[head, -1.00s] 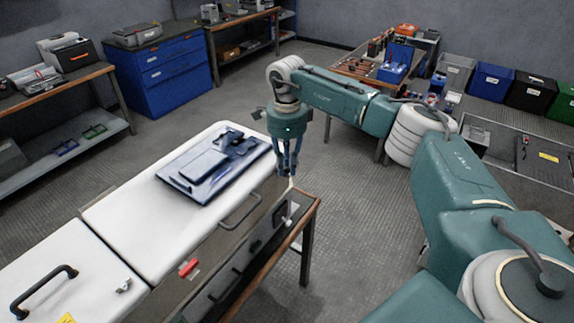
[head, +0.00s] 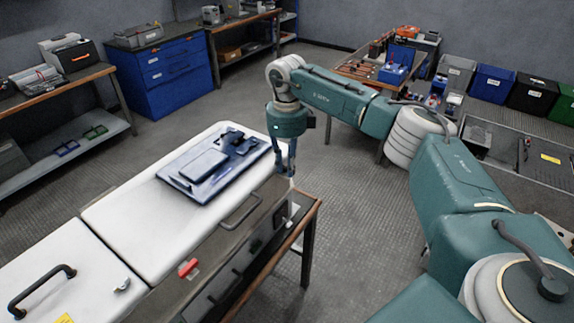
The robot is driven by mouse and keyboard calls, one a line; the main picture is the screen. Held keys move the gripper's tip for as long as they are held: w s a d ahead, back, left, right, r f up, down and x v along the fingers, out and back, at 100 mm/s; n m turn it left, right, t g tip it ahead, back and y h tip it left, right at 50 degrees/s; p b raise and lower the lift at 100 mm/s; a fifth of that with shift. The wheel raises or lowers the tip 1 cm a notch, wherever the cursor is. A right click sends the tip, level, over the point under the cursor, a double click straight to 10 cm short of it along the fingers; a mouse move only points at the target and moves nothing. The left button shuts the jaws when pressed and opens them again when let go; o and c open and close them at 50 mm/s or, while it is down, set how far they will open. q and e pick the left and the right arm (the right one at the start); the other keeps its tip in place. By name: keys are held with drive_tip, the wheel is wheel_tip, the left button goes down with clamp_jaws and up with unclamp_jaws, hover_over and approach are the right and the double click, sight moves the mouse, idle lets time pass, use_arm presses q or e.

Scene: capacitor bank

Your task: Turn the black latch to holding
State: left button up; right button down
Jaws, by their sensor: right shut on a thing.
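My right gripper (head: 290,173) points down at the far right corner of a white-topped cabinet (head: 130,230). Its fingers are close together and shut on a small part at the cabinet's edge. That part, at the place of the black latch, is hidden by the fingers and too small to make out. A red latch (head: 188,268) sits on the cabinet's brown front strip, nearer to me and well apart from the gripper. My left gripper is not in view.
A dark blue tray-like panel (head: 172,179) lies on the white top, left of the gripper. A curved handle (head: 241,212) stands near the front edge, and a black handle (head: 43,291) is at lower left. Open floor (head: 345,225) lies to the right.

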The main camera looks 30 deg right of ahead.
drive_tip(key=shift+w+r, duration=0.15)
drive_tip(key=shift+r, duration=0.05)
drive_tip(key=c, duration=1.8)
unclamp_jaws()
drive_tip(key=shift+o, duration=0.8)
drive_tip(key=shift+r, duration=3.95)
